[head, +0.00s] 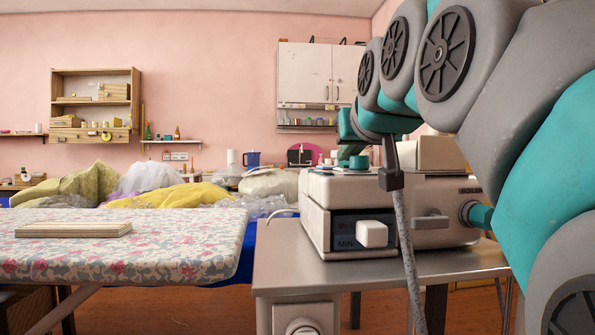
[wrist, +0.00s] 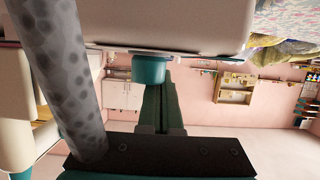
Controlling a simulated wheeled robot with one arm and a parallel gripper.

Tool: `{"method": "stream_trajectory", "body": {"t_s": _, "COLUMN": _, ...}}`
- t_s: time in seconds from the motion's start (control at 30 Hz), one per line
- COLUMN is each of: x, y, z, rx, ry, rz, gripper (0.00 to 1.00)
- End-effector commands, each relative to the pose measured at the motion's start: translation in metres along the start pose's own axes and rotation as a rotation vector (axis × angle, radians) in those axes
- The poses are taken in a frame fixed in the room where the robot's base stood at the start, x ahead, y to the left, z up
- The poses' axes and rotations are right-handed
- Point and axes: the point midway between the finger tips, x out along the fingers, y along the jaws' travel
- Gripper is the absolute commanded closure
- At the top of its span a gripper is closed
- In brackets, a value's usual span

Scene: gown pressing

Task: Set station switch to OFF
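The white pressing station (head: 320,195) stands on a metal table. Its front has a dark panel (head: 345,243) with MIN readable and a white slider knob (head: 373,234), and a grey lever (head: 430,221) to the right. No OFF mark is readable, and I cannot tell which control is the station switch. A teal cap (head: 359,162) sits on its top; it also shows in the wrist view (wrist: 147,69).
A grey hose (head: 408,255) hangs in front of the station. A white box with a round dial (head: 304,322) is under the metal tabletop (head: 275,260). Left are a floral ironing board (head: 180,250) with a folded cloth or board (head: 75,229) and piled fabrics (head: 180,195).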

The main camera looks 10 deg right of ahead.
Motion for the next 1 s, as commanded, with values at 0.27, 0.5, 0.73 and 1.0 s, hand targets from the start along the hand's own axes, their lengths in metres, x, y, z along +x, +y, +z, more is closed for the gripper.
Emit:
{"method": "stream_trajectory", "body": {"t_s": 0.27, "x": 0.007, "y": 0.001, "z": 0.019, "rx": 0.002, "ry": 0.024, "rz": 0.001, "gripper": 1.00}}
{"method": "stream_trajectory", "body": {"t_s": 0.5, "x": 0.010, "y": 0.001, "z": 0.024, "rx": 0.003, "ry": 0.011, "rz": 0.001, "gripper": 1.00}}
{"method": "stream_trajectory", "body": {"t_s": 0.73, "x": 0.010, "y": 0.002, "z": 0.021, "rx": 0.003, "ry": 0.009, "rz": 0.002, "gripper": 1.00}}
{"method": "stream_trajectory", "body": {"t_s": 1.0, "x": -0.003, "y": 0.002, "z": -0.020, "rx": 0.002, "ry": 0.039, "rz": 0.000, "gripper": 1.00}}
